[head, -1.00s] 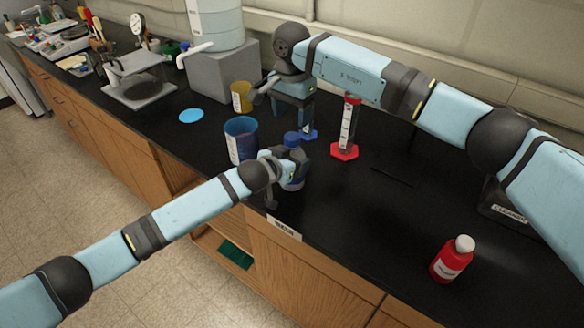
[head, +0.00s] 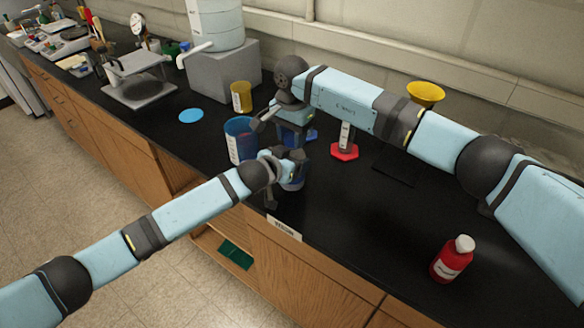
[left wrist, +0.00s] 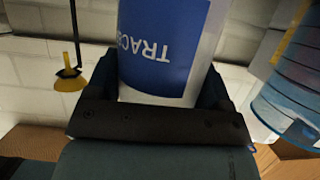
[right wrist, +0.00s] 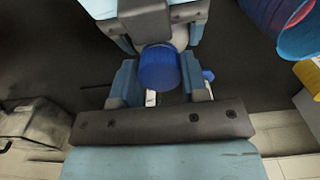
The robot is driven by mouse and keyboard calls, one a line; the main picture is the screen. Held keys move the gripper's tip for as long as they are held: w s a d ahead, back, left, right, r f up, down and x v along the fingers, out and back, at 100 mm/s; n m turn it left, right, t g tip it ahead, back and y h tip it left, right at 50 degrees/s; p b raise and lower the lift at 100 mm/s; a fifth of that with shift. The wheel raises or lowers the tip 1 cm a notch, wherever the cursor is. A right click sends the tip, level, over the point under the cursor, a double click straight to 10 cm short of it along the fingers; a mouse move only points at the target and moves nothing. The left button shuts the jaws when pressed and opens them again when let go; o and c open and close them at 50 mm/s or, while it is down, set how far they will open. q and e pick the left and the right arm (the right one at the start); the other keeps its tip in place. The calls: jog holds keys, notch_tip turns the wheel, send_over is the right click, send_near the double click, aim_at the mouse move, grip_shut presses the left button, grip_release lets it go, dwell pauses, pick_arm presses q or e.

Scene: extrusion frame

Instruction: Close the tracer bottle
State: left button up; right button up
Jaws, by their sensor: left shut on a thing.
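The tracer bottle (head: 294,185) is white with a blue label reading TRAC, which fills the middle of the left wrist view (left wrist: 160,45). My left gripper (head: 288,168) is shut on its body near the bench's front edge. A blue cap (right wrist: 160,68) is at the bottle's top in the right wrist view; whether it is screwed tight I cannot tell. My right gripper (right wrist: 160,82) is open, with a finger on each side of the cap and gaps showing. In the head view my right gripper (head: 288,137) is above the bottle and hides the cap.
A blue cup (head: 240,143) stands just left of the bottle, with a yellow cup (head: 241,97) behind. A cylinder with a red base (head: 344,152) stands to the right. A red bottle (head: 452,260) is at the front right. A yellow funnel (head: 425,93) shows behind my right arm.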

jog(key=shift+c, duration=0.9)
jog(key=o, duration=1)
jog(key=shift+r, duration=0.15)
jog(key=shift+r, duration=2.15)
jog(key=shift+c, duration=0.3)
notch_tip(320, 180, up, 4)
jog(key=shift+f, duration=0.25)
jog(key=shift+f, duration=0.1)
jog(key=shift+f, duration=3.95)
